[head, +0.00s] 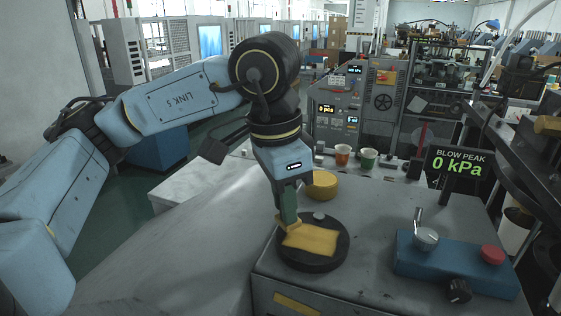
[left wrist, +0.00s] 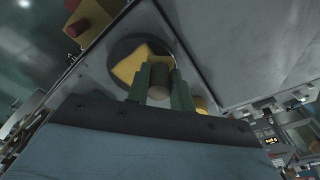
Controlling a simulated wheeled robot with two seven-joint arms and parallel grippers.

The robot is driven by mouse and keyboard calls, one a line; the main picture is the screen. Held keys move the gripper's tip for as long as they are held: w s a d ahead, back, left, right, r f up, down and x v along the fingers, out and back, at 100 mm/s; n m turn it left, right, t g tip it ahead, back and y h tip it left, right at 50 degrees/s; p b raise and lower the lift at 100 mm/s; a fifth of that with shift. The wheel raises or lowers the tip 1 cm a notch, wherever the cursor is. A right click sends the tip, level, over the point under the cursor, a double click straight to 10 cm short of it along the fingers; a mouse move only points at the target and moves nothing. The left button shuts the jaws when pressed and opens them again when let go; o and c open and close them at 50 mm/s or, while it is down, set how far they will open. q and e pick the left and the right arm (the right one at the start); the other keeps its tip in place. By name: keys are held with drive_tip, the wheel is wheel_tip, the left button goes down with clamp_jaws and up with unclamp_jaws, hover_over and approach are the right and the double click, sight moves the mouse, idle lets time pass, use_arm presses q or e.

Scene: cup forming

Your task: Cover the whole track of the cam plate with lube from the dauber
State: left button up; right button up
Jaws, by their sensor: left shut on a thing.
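The cam plate (head: 281,254) is a dark round disc on the grey bench top, with a flat yellow area (head: 312,240) on it and a small grey knob near its back edge. It also shows in the left wrist view (left wrist: 124,48). My left gripper (head: 288,213) is over the plate's left back part, its green fingers pointing down. They are shut on the dauber, a brown cylinder (left wrist: 160,78) in the left wrist view. The dauber's lower end is at the yellow area; whether it touches is unclear. How much of the track is coated cannot be told. My right gripper is out of view.
A round yellow pot (head: 322,186) stands just behind the plate. A blue control box (head: 455,262) with a lever and red button is at the right. A display (head: 458,171) reads 0 kPa.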

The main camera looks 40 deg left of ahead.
use_arm(q)
wheel_tip(320, 180, up, 2)
drive_tip(key=shift+w+d+r+p, duration=0.1)
drive_tip(key=shift+r+p, duration=0.05)
drive_tip(key=shift+p, duration=0.25)
drive_tip(key=shift+r+p, duration=1.2)
drive_tip(key=shift+r, duration=1)
